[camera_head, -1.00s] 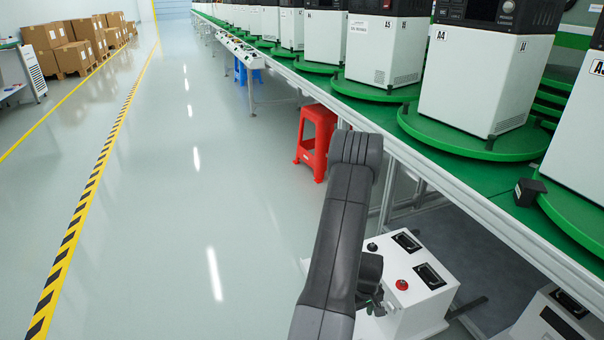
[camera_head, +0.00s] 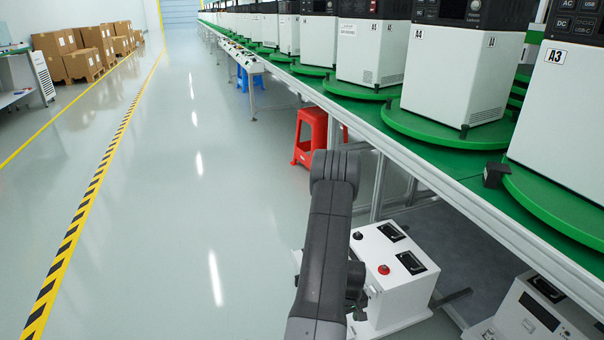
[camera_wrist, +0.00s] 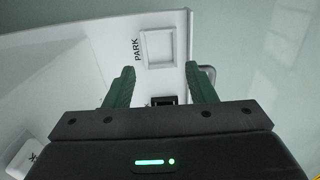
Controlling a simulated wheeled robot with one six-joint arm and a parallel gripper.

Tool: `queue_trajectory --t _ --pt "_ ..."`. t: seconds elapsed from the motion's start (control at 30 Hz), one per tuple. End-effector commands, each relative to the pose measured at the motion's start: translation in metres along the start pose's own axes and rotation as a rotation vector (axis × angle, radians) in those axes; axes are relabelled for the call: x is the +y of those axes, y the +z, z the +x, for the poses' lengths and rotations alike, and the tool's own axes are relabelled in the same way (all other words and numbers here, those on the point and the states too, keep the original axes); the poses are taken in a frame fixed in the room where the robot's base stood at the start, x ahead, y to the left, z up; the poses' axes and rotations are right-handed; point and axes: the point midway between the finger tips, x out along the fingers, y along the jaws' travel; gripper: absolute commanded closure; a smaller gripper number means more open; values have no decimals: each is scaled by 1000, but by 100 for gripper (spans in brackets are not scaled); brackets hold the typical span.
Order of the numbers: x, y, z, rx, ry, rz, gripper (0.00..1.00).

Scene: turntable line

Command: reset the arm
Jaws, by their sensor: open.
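My arm (camera_head: 325,235) is folded in the lower middle of the head view, over the floor beside the green line. My gripper (camera_wrist: 162,82) shows in the wrist view with two green fingers spread apart and nothing between them. It is over a white panel (camera_wrist: 90,75) marked PARK, which has a square raised frame and a small dark part near the fingers. In the head view the gripper is mostly hidden behind my arm, close to a white control box (camera_head: 395,290) with a red button.
White machines (camera_head: 460,70) stand on green turntables (camera_head: 430,130) along the line at right. A red stool (camera_head: 312,135) stands by the line's edge. Stacked cartons (camera_head: 85,50) are at far left. The floor left of my arm is clear.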

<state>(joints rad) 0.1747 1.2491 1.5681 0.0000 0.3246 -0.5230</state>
Motion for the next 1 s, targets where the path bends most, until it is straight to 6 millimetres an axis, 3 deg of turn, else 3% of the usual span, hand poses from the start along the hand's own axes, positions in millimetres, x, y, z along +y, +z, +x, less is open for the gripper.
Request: queue_trajectory --t 0.03,0.13,0.37,0.77,1.0 --pt "0 1 14 -2 -1 0 50" --pt "0 0 28 -1 0 0 50" --pt "0 0 44 0 0 0 50" --pt "0 0 45 0 0 0 50" --pt "-2 -7 33 12 4 10 50"
